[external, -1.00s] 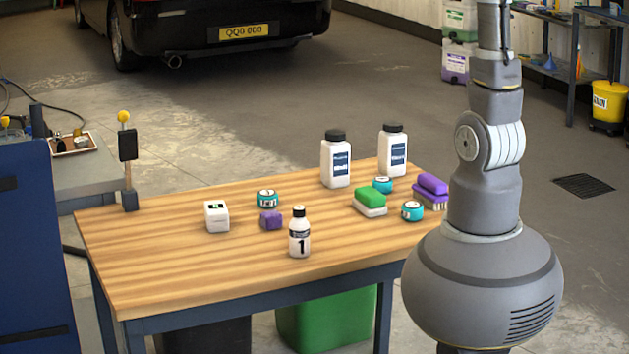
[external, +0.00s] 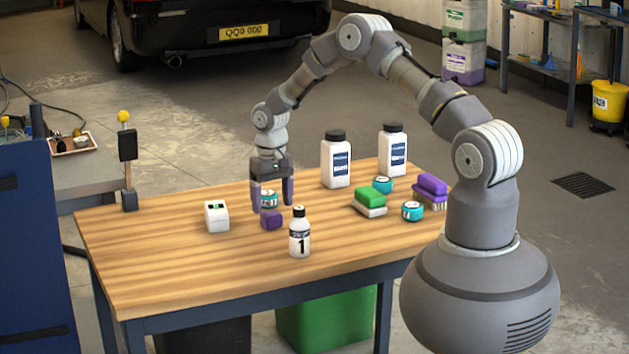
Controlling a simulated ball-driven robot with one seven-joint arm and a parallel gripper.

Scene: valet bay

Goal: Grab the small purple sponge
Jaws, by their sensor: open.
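The small purple sponge (external: 271,220) lies on the wooden table, left of the small white bottle marked 1 (external: 299,238) and just in front of a teal tin (external: 268,201). My gripper (external: 271,208) points down with its two purple-grey fingers apart, one at the left and one at the right of the tin in the picture. The sponge shows in front of and below the fingers, and nothing is visibly held between them. I cannot tell whether the fingertips touch the table.
A white box (external: 216,216) stands left of my gripper. Two large white bottles (external: 336,163), a green sponge (external: 370,196), teal tins (external: 412,211) and a purple brush (external: 432,188) stand to the right. The table's (external: 150,260) left front is clear.

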